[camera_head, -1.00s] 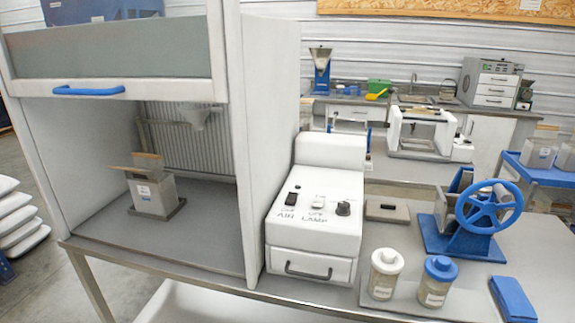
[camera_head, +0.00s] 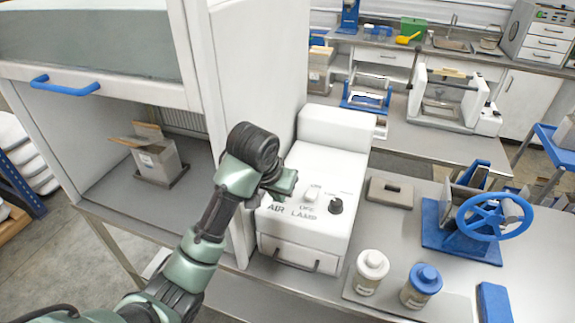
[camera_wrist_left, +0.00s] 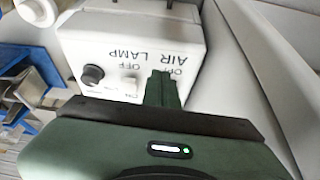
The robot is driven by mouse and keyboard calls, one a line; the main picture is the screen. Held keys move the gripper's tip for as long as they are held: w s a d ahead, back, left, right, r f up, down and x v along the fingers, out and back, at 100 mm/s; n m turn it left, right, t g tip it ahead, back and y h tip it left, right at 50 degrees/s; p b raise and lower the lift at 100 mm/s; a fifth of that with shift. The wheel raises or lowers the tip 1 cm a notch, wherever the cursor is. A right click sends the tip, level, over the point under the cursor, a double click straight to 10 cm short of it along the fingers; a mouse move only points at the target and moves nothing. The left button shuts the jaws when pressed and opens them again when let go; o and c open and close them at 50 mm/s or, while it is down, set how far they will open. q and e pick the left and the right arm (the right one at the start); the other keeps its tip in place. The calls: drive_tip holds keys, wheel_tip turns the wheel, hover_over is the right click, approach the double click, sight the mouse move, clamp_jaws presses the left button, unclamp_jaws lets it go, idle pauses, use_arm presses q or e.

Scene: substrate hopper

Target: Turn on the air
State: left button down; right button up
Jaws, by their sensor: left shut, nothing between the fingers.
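The white control box (camera_head: 328,165) stands right of the fume hood, with AIR and LAMP labels on its top. My left gripper (camera_head: 283,184) is shut and empty, over the AIR side of the box, and hides the black AIR switch. In the left wrist view the control box (camera_wrist_left: 130,35) appears upside down, and the gripper's tip (camera_wrist_left: 163,82) covers the spot by the AIR label. I cannot tell whether it touches the switch. The white LAMP switch (camera_head: 312,194) and a black knob (camera_head: 336,205) are uncovered. My right gripper is out of view.
The fume hood (camera_head: 255,90) wall rises close left of the gripper, with a raised sash and blue handle (camera_head: 66,86). Two jars, white-lidded (camera_head: 371,271) and blue-lidded (camera_head: 421,285), stand in front right. A blue handwheel device (camera_head: 470,220) is further right.

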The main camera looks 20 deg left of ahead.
use_arm(q)
drive_tip(key=w+r, duration=0.4)
drive_tip(key=r, duration=0.5)
drive_tip(key=shift+w+a+n, duration=0.3)
drive_tip(key=shift+w+a, duration=0.05)
drive_tip(key=shift+a, duration=0.05)
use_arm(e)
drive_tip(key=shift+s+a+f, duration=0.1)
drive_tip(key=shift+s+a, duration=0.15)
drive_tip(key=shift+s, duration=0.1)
use_arm(q)
drive_tip(key=shift+r, duration=0.1)
